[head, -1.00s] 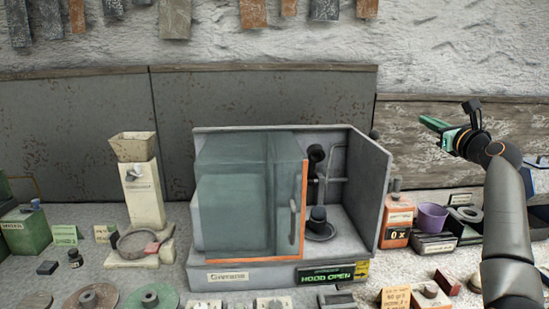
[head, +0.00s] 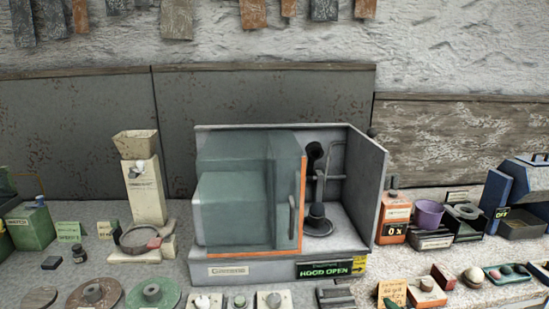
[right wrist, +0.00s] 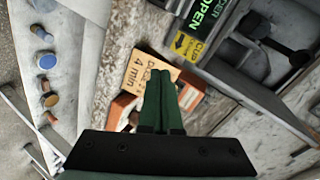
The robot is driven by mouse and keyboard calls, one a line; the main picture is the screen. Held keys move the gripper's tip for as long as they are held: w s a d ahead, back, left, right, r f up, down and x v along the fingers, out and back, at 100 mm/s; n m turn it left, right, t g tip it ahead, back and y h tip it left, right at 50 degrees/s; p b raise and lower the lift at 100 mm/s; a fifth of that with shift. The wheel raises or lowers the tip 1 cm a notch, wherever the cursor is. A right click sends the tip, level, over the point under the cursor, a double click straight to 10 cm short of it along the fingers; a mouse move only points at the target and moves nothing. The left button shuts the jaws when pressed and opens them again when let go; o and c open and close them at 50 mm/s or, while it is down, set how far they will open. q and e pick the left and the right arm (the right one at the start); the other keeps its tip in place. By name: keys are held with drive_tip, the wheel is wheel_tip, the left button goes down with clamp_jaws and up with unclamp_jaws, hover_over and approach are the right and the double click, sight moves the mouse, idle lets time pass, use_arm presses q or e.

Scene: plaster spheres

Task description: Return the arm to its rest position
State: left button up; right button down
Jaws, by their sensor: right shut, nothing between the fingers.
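My right gripper has green fingers, which lie together, shut and empty, in the right wrist view (right wrist: 160,92). In the head view only its tip (head: 389,303) shows at the bottom edge, right of centre; the rest of the right arm is out of view. In the right wrist view the fingers lie in front of a tan card (right wrist: 148,72) marked "4 min" and an orange block, partly covering them. I cannot tell whether they touch. My left gripper is not in view.
A grey hood (head: 376,190) with a glass panel stands at the centre; its sign (head: 325,270) reads "HOOD OPEN". An orange canister (head: 394,225) and a purple cup (head: 429,214) stand right of it. A pale sphere (head: 473,277) and a green tray (head: 491,274) are at the lower right.

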drive_tip(key=s+a+f+n+g, duration=0.1)
drive_tip(key=s+a+f+n, duration=0.3)
drive_tip(key=s, duration=0.6)
drive_tip(key=s+a+f+n+g+y, duration=0.1)
drive_tip(key=s+a+f+n, duration=0.3)
drive_tip(key=s, duration=0.7)
drive_tip(key=s+a+f+n+g+y, duration=0.1)
drive_tip(key=s+a+f+n, duration=0.4)
drive_tip(key=s+n, duration=0.3)
drive_tip(key=s+f, duration=0.1)
drive_tip(key=s, duration=0.2)
drive_tip(key=shift+s+f+g, duration=0.15)
drive_tip(key=shift+f+g, duration=0.1)
drive_tip(key=shift+g, duration=0.05)
